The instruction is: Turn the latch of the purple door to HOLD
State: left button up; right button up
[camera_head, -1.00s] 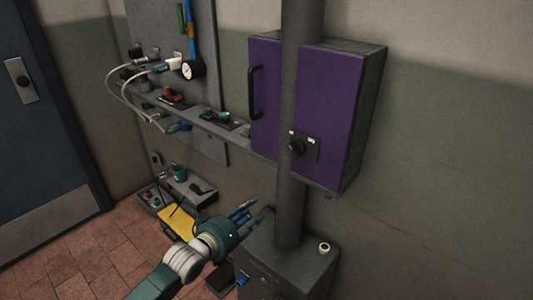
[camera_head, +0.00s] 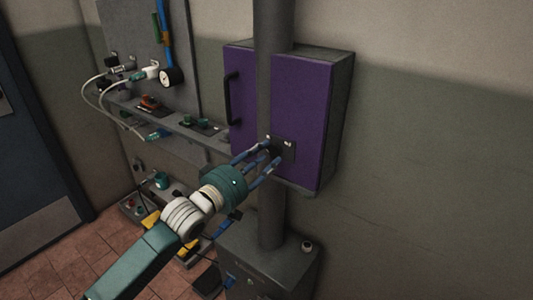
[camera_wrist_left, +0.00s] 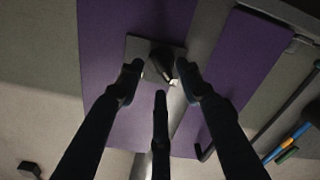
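The purple door (camera_head: 306,105) is the front of a grey wall cabinet, and a vertical pipe crosses in front of it. Its latch, a dark knob on a small plate (camera_head: 288,147), sits low on the door, partly covered by my fingers in the head view. My left gripper (camera_head: 268,154) has its fingers stretched toward the latch. In the left wrist view the knob (camera_wrist_left: 161,62) lies between and just beyond the spread fingertips (camera_wrist_left: 157,82), with a pale mark beside it. The fingers are open, and contact with the knob cannot be told. My right gripper is not in view.
The vertical pipe (camera_head: 272,205) stands close to the left gripper, on a grey floor box (camera_head: 285,265). A black door handle (camera_head: 228,98) is at the door's left.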

pick_arm(q)
jog(key=shift+w+d, duration=0.4)
jog(key=shift+w, duration=0.15)
grip_shut()
